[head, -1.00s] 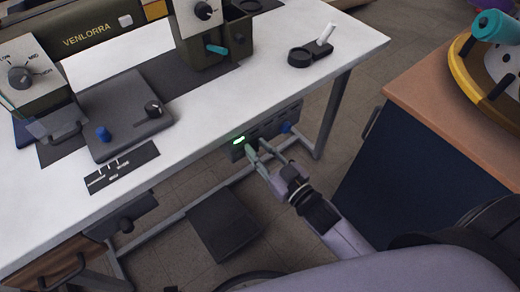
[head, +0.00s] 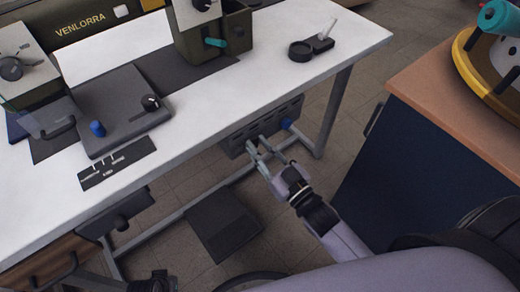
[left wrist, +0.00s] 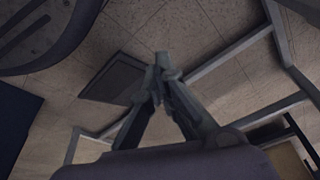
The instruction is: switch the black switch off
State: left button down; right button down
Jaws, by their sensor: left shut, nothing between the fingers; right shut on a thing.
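The grey control box (head: 290,107) hangs under the white table's front edge. It has a blue knob (head: 286,123) at its right end. My right gripper (head: 257,148) reaches up to the left part of the box's front, its fingers shut at the black switch. The switch itself is small and mostly hidden by the fingers. No green light shows on the box. My left gripper (left wrist: 163,68) is shut and empty in the left wrist view, above the tiled floor, well away from the box.
The white table (head: 210,115) carries a dark panel with knobs (head: 120,110), an olive machine (head: 215,35) and a small black holder (head: 312,47). A dark blue cabinet (head: 410,165) stands at the right. A black floor pedal (head: 223,225) lies below the table.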

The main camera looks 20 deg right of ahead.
pick_arm(q)
notch_tip(320, 180, up, 6)
jog(key=w+b, duration=0.1)
jog(key=shift+r, duration=0.15)
pick_arm(e)
jog(key=shift+f+t, duration=0.15)
jog(key=shift+t, duration=0.45)
jog(key=c, duration=1.4)
grip_release()
jog(key=shift+s, duration=0.1)
jog(key=v, duration=1.2)
jog(key=shift+d, duration=0.15)
jog(key=shift+f, duration=0.1)
